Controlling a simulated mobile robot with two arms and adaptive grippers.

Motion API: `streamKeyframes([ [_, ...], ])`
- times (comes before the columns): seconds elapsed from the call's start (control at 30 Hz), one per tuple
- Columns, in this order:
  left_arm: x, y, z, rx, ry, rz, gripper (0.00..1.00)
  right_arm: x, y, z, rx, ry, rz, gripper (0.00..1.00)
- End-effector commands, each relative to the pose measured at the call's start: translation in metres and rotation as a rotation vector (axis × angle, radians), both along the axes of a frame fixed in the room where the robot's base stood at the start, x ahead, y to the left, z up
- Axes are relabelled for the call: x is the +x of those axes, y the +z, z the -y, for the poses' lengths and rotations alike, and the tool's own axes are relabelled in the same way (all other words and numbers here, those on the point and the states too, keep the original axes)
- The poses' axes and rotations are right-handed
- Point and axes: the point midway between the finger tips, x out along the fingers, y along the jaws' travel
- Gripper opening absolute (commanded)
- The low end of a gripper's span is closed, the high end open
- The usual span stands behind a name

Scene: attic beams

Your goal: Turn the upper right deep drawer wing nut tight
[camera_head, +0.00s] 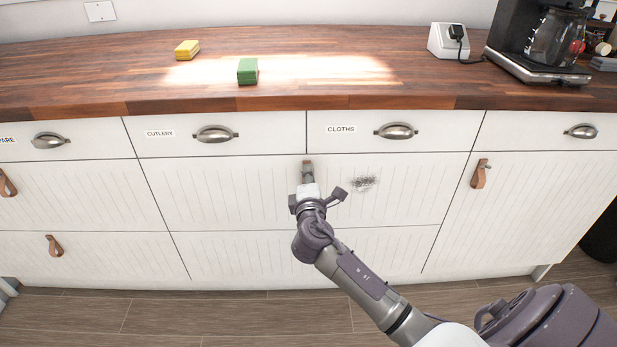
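The upper deep drawer front (240,195) is a wide white grooved panel below the drawers labelled CUTLERY and CLOTHS. At its top middle a brownish tab or fitting (307,169) shows just beyond my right gripper (317,194). The gripper hides its lower part, and I cannot make out a wing nut's shape there. My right gripper points at the drawer front with its dark fingers spread apart, one on each side. It looks open, with nothing seen held. Whether it touches the fitting cannot be told. My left gripper is not in view.
Metal cup handles (215,134) stick out above. Leather tabs (479,175) hang on neighbouring fronts. The wooden countertop (110,75) holds a green sponge (247,71), a yellow sponge (187,49) and a coffee maker (540,70).

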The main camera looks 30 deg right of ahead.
Motion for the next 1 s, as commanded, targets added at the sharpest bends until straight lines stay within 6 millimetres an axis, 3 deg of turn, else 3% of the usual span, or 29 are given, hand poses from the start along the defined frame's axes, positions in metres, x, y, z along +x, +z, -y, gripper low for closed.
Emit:
streamKeyframes([
  [0.4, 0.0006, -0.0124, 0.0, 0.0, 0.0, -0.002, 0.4, -0.0002, -0.0025, 0.0, 0.149, 0.0, 0.088, 0.0],
  [0.9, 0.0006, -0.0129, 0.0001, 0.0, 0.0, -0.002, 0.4, -0.0001, -0.002, -0.0004, 0.163, 0.0, 0.096, 0.0],
  [0.93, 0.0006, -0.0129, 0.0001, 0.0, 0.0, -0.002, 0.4, 0.0, -0.002, -0.0003, 0.163, 0.0, 0.096, 0.1],
  [1.0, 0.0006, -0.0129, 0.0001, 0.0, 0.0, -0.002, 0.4, -0.0001, -0.0019, -0.0002, 0.162, 0.001, 0.097, 0.16],
])
